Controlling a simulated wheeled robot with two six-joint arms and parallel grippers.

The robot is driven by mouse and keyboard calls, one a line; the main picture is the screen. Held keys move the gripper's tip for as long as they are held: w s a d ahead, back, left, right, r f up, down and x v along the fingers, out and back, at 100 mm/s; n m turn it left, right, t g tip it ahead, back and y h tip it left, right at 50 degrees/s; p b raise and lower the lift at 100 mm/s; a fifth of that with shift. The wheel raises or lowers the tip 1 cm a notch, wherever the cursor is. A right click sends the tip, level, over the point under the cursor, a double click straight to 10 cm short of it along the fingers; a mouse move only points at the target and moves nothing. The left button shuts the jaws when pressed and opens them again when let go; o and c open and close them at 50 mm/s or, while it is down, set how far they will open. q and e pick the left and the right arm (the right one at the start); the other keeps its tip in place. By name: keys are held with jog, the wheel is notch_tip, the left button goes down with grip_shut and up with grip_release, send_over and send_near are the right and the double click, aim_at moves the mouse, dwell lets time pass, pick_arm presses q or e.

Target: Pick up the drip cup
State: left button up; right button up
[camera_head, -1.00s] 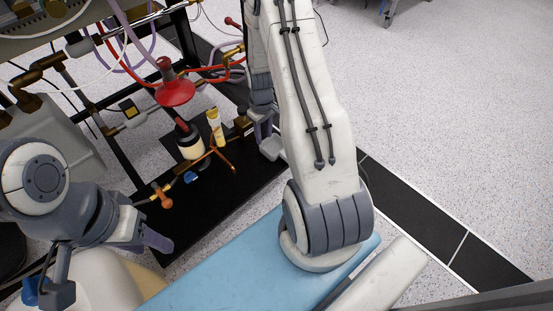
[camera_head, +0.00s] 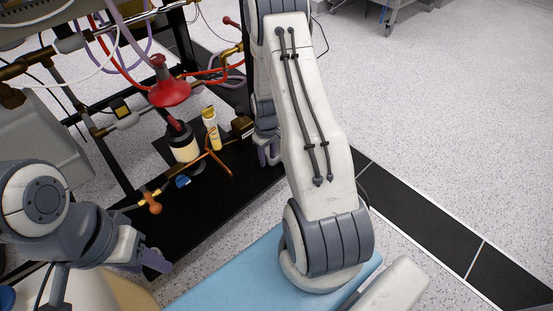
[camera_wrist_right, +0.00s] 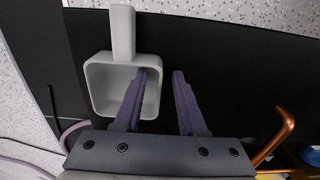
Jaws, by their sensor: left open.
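The drip cup, a light grey square cup (camera_wrist_right: 93,82) with a straight handle, shows in the right wrist view on the dark surface. My right gripper (camera_wrist_right: 159,74) is open above it. Its left finger overlaps the cup's opening in the picture and its right finger lies outside the cup's right wall. In the head view my right gripper (camera_head: 267,152) is partly hidden by my arm and the cup is not visible. My left gripper (camera_head: 155,262) is open and empty over the dark platform's front.
A bottle with a dark cap (camera_head: 184,146), a yellow-and-white tube (camera_head: 211,130) and a copper pipe (camera_head: 218,162) stand left of my right gripper. A red funnel-shaped part (camera_head: 169,93) and hoses are above. The black platform (camera_head: 225,205) is bare in front.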

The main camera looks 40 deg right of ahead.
grip_shut()
dwell(1.4)
